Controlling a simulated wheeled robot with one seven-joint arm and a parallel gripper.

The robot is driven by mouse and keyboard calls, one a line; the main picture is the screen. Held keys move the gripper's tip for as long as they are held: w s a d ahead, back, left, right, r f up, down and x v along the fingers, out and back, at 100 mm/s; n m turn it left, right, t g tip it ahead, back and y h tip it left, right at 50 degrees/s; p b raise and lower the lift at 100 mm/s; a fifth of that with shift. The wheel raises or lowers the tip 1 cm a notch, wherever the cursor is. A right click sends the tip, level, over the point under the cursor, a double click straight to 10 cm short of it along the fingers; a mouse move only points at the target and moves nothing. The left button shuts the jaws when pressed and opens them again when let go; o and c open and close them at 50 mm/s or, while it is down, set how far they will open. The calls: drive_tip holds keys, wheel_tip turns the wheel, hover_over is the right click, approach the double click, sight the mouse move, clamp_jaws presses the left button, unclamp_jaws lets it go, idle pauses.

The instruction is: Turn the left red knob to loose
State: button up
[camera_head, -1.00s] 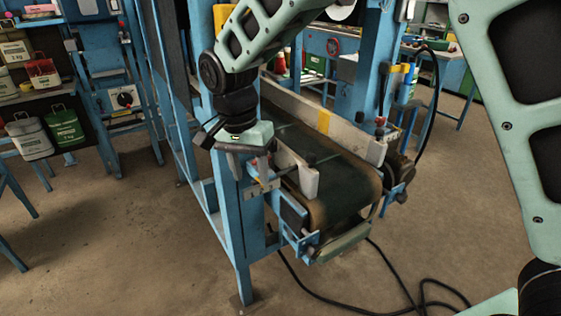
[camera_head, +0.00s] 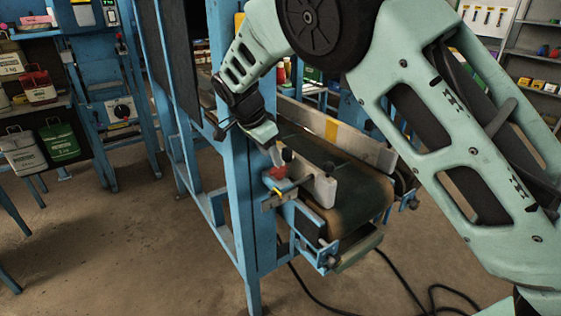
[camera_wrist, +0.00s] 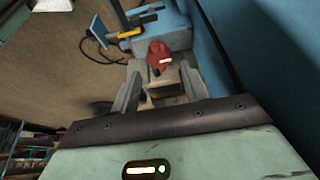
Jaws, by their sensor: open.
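The left red knob (camera_head: 277,172) sits on a bracket on the blue frame post, at the near left corner of the conveyor. My gripper (camera_head: 276,156) is tilted down just above and behind it in the head view. In the wrist view the red knob (camera_wrist: 158,57) has a white mark on it and lies just beyond and between my fingertips (camera_wrist: 161,84). The fingers are open with nothing between them. Contact with the knob cannot be told. The right red knob is hidden behind my arm in the head view.
The pale side guide (camera_head: 318,186) and dark belt (camera_head: 345,180) lie to the right. The blue post (camera_head: 240,205) stands close on the left. A black cable (camera_head: 400,282) lies on the floor.

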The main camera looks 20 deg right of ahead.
sight(285, 166)
drive_tip(key=shift+w+d, duration=0.15)
drive_tip(key=shift+d, duration=0.4)
drive_tip(key=shift+w+d, duration=0.15)
drive_tip(key=shift+d, duration=0.4)
drive_tip(key=x, duration=0.3)
drive_tip(key=shift+d+f, duration=0.2)
drive_tip(key=shift+f, duration=0.1)
drive_tip(key=shift+w+d+f, duration=0.1)
drive_tip(key=shift+d+f, duration=0.1)
drive_tip(key=shift+f, duration=0.45)
drive_tip(key=c, duration=0.9)
